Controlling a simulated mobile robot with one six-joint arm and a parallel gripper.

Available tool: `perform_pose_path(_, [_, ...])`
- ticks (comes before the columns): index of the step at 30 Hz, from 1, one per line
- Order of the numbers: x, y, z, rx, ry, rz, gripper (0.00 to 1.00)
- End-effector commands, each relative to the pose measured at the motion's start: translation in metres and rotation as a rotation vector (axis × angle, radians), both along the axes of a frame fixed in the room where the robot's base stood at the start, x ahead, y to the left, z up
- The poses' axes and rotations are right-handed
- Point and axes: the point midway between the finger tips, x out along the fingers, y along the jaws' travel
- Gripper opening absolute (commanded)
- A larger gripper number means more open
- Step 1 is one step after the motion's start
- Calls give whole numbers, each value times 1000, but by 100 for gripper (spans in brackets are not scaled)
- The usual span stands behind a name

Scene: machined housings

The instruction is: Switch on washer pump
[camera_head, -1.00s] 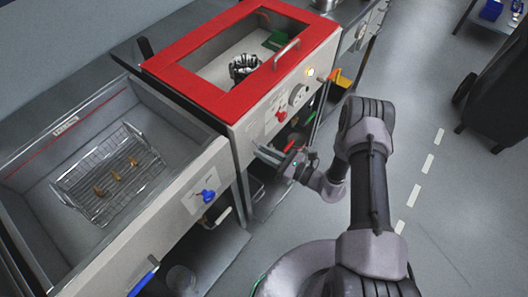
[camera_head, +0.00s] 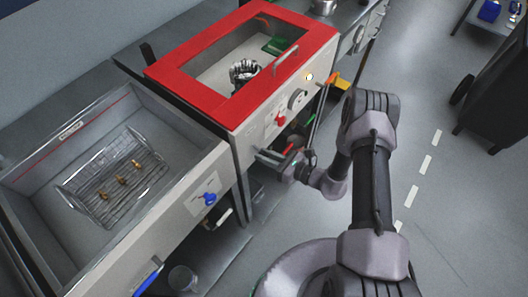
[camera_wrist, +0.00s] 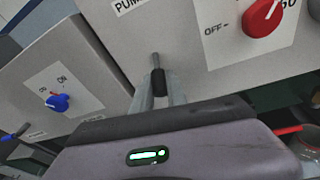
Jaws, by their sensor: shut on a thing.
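The washer (camera_head: 236,128) is a grey cabinet with a red-framed window lid. In the wrist view, its front panel (camera_wrist: 188,62) carries a partly cut-off label starting "PUM" (camera_wrist: 128,4). In the head view my gripper (camera_head: 270,157) is at the lower front of the washer, and the lever cannot be made out.
A red knob (camera_wrist: 262,18) marked OFF sits right of the lever; it also shows in the head view (camera_head: 280,119). An open basin (camera_head: 60,135) with a wire basket (camera_head: 117,178) and a blue knob (camera_head: 210,198) stands at left. A small lamp (camera_head: 309,77) glows on the washer.

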Motion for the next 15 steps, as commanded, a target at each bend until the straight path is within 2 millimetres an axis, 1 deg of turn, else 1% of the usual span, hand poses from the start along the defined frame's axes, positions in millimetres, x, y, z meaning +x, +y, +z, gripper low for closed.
perform_pose_path(1, [-1,0,11,-29,22,2,0])
perform_pose_path(15, [-2,-3,39,-376,291,1,0])
